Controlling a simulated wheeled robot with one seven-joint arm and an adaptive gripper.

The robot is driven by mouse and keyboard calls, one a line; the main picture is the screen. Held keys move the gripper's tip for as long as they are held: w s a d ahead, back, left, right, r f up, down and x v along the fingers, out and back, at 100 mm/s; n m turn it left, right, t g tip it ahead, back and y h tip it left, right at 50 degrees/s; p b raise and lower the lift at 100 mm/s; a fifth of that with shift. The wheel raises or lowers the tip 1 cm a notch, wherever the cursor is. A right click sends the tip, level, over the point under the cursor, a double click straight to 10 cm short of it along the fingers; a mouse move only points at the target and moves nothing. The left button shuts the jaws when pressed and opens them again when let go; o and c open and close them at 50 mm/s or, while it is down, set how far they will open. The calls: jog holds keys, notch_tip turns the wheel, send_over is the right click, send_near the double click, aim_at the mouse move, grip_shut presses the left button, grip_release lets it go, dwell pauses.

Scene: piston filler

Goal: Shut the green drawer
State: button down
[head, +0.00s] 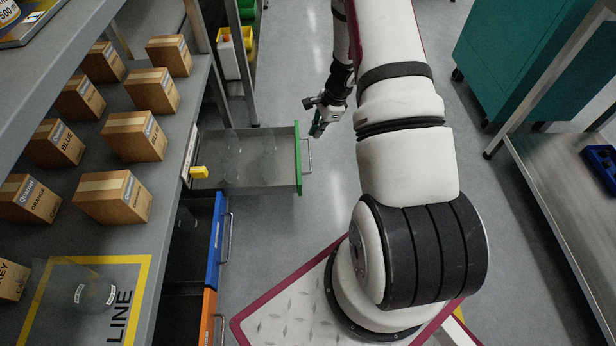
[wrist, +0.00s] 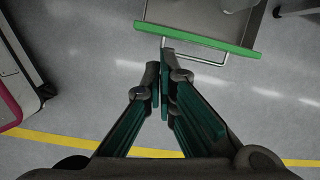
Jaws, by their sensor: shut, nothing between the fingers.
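The green drawer (head: 297,160) is pulled out from the unit under the grey shelf, with its green front facing right and its grey inside visible. Its metal handle (head: 308,155) stands out from the front. In the wrist view the green front (wrist: 195,38) and handle (wrist: 195,57) lie across the top. My gripper (head: 316,130) is just right of the drawer front, near the far end of the handle. In the wrist view my gripper (wrist: 161,72) is shut and empty, its tips close to the handle; I cannot tell whether they touch it.
A blue drawer (head: 215,240) and an orange drawer (head: 209,315) sit nearer, below the shelf. Several cardboard boxes (head: 113,197) stand on the shelf. A steel table (head: 560,190) and a teal cabinet (head: 515,50) are at right.

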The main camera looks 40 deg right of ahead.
jog(key=s+d+f+m+b, duration=0.1)
jog(key=s+f, duration=0.1)
jog(key=f, duration=0.4)
jog(key=s+d+f+m+b, duration=0.1)
jog(key=s+d+f+m, duration=0.1)
jog(key=f, duration=0.3)
jog(key=w+a+f+b, duration=0.4)
jog(key=a+f, duration=0.1)
jog(key=f, duration=0.5)
jog(key=shift+a+g, duration=0.3)
jog(key=shift+a, duration=0.05)
jog(key=shift+r, duration=0.1)
jog(key=shift+a, duration=0.1)
